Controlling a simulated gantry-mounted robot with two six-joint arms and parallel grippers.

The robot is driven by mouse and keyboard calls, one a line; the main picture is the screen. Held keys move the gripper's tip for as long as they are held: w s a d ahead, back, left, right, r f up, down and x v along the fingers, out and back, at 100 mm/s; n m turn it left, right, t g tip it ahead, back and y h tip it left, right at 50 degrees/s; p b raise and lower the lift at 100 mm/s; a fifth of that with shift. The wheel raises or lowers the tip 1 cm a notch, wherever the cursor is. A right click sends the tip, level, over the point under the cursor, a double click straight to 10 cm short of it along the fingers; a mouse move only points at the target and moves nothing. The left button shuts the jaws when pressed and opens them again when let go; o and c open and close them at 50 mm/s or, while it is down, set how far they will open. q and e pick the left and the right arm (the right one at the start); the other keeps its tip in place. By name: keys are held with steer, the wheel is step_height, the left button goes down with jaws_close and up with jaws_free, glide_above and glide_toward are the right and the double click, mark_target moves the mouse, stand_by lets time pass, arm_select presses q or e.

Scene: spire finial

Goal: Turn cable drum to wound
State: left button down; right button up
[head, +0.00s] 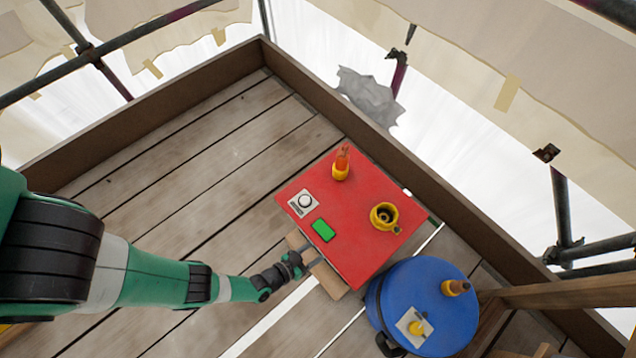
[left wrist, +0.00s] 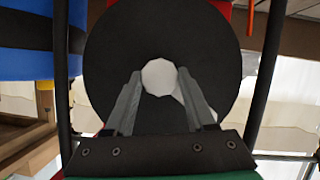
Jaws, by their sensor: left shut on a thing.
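My left gripper (head: 311,257) reaches in from the left and meets the near left side of the red box (head: 350,225). In the left wrist view, a large black disc (left wrist: 108,60), which looks like the cable drum, faces the camera. Its pale, many-sided middle (left wrist: 158,76) sits between my two fingertips. The fingers are shut on the drum's middle part; the exact grip point is partly hidden. In the head view the disc is hidden by the box. How far the drum is turned cannot be told. My right gripper is in neither view.
The box top carries a dial (head: 305,201), a green panel (head: 323,231) and two yellow fittings. A blue round drum (head: 435,300) with a black handle stands close on the right. Wooden kerbs (head: 140,115) edge the plank deck. The deck's left side is clear.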

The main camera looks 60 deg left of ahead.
arm_select(q)
steer(key=shift+a+n+t+h, duration=0.1)
steer(key=shift+n+t+h, duration=0.3)
steer(key=shift+n+h, duration=0.65)
steer(key=shift+n+y, duration=0.25)
steer(key=shift+c, duration=1.1)
jaws_free()
steer(key=shift+s+r, duration=0.1)
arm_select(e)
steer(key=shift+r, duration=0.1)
